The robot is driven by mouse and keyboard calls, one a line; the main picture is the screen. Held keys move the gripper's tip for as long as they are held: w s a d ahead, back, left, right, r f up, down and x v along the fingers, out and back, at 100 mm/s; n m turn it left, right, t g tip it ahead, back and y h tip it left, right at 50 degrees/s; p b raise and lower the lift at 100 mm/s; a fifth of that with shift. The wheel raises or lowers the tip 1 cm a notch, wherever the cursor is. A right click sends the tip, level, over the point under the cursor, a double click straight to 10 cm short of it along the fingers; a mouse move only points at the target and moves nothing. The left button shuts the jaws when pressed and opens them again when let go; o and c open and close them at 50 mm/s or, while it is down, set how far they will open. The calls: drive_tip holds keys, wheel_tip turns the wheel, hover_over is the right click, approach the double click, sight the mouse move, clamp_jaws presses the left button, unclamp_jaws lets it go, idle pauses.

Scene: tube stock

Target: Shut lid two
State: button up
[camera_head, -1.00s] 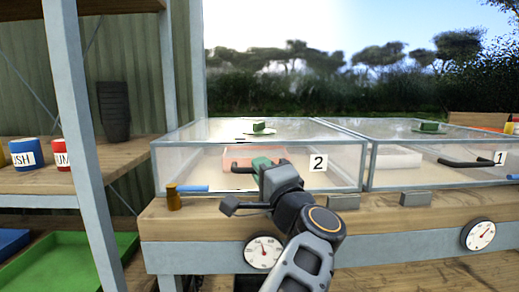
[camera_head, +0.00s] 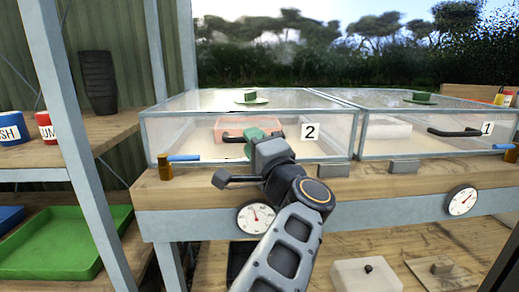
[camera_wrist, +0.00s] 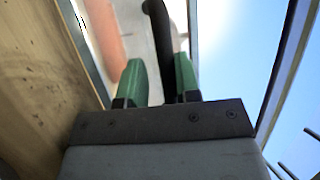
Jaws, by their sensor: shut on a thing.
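Lid two (camera_head: 195,128) is a clear glazed cover in a pale frame, with a white label "2" (camera_head: 310,131) on its front pane. It looks level with the neighbouring cover, but I cannot tell whether it is fully seated. A black bar handle (camera_head: 232,139) is on its front. My gripper (camera_head: 262,135), with green fingers, is shut on this handle. In the wrist view the dark handle (camera_wrist: 157,22) runs between the green fingers of my gripper (camera_wrist: 158,65). The gripped part is partly hidden.
The cover labelled "1" (camera_head: 487,128) with its own handle (camera_head: 455,132) stands right beside it. A wooden bench edge (camera_head: 400,185) with dials (camera_head: 255,217) runs below. A grey shelf post (camera_head: 70,120) and a green tray (camera_head: 65,243) are at the left.

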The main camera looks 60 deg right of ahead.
drive_tip(key=p+v, duration=0.2)
drive_tip(key=v, duration=1.1)
drive_tip(key=shift+s+a+f, duration=0.15)
drive_tip(key=shift+s, duration=0.15)
idle(0.6)
